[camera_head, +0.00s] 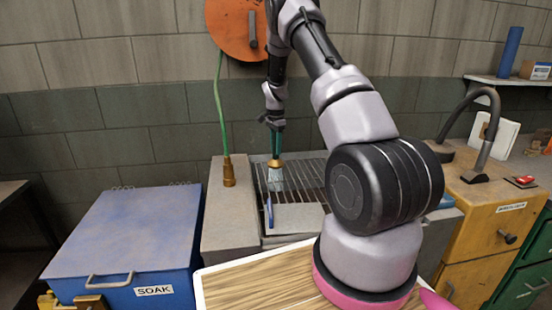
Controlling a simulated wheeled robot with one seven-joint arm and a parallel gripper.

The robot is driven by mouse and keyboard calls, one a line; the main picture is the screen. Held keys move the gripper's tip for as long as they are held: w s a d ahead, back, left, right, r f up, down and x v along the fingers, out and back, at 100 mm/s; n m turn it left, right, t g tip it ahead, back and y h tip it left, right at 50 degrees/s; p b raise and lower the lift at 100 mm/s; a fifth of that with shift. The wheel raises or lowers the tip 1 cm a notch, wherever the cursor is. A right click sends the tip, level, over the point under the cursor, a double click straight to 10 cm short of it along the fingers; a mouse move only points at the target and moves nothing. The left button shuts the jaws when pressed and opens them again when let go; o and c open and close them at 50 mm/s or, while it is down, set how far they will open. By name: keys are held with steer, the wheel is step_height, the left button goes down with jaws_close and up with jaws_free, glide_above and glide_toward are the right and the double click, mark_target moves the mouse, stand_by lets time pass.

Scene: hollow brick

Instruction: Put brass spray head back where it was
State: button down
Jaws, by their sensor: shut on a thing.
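The brass spray head (229,171) stands upright on the grey ledge (226,208) left of the sink, at the lower end of a green hose (218,105). My gripper (274,126) is above the sink, to the right of the spray head and apart from it. It is shut on a brush-like tool (276,163) with a dark green handle, a brass-coloured collar and a pale lower end. The tool hangs downward over the sink's wire rack (305,177). Its lower end is small, and I cannot tell whether it touches the rack.
An orange hose reel (232,28) is on the wall. A blue box marked SOAK (130,235) stands at the left. A blue-handled item (269,212) is at the sink's front. A dark tap (488,130) and yellow drawers (490,215) are at the right.

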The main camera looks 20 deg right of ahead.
mark_target(276, 159)
steer(key=shift+f, duration=1.9)
steer(key=shift+f, duration=0.1)
steer(key=c, duration=0.6)
jaws_free()
